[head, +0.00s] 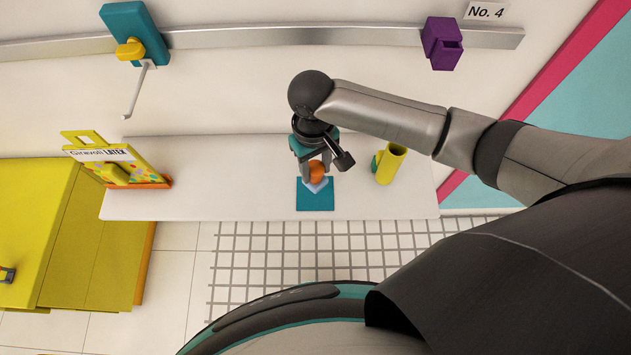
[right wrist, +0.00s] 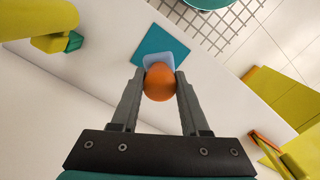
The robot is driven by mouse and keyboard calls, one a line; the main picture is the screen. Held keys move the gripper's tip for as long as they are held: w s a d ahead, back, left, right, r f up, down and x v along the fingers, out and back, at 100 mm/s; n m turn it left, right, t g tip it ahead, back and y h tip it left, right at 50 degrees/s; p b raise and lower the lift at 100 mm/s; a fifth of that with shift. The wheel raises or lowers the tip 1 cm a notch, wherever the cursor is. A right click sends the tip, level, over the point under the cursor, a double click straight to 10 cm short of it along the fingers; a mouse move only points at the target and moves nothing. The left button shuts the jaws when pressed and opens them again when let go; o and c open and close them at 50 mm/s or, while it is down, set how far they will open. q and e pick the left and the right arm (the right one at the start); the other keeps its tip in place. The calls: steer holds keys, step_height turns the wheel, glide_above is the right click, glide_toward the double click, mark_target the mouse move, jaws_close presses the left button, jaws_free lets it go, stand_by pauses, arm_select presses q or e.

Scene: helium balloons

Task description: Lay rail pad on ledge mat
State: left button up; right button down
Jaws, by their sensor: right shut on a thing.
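My right gripper (head: 316,170) reaches down over the white ledge, its fingers shut on the orange knob of the rail pad (head: 316,174). The pad's pale blue lower part (head: 318,185) shows below the knob. The ledge mat (head: 315,201) is a flat teal square on the ledge. The pad overlaps the mat's back part in the head view. In the right wrist view the orange knob (right wrist: 159,83) sits between the two fingers, and the pale blue part overlaps one corner of the mat (right wrist: 163,47). I cannot tell whether pad and mat touch. My left gripper is not in view.
The white ledge (head: 240,180) has a yellow-green cup (head: 391,164) right of my gripper and a yellow labelled holder (head: 112,165) at its left end. A wall rail (head: 280,37) carries a teal bracket (head: 134,32) and a purple box (head: 442,44). A yellow cabinet (head: 90,245) stands left.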

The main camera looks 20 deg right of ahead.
mark_target(315, 180)
steer(key=shift+f, duration=1.1)
step_height(315, 180, down, 4)
steer(key=shift+r+b, duration=0.2)
steer(key=shift+b, duration=0.7)
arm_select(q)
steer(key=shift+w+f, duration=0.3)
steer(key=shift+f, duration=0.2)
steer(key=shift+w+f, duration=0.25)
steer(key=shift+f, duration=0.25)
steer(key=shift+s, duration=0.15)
arm_select(e)
steer(key=shift+c, duration=2)
jaws_free()
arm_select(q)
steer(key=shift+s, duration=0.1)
arm_select(e)
steer(key=shift+r, duration=0.15)
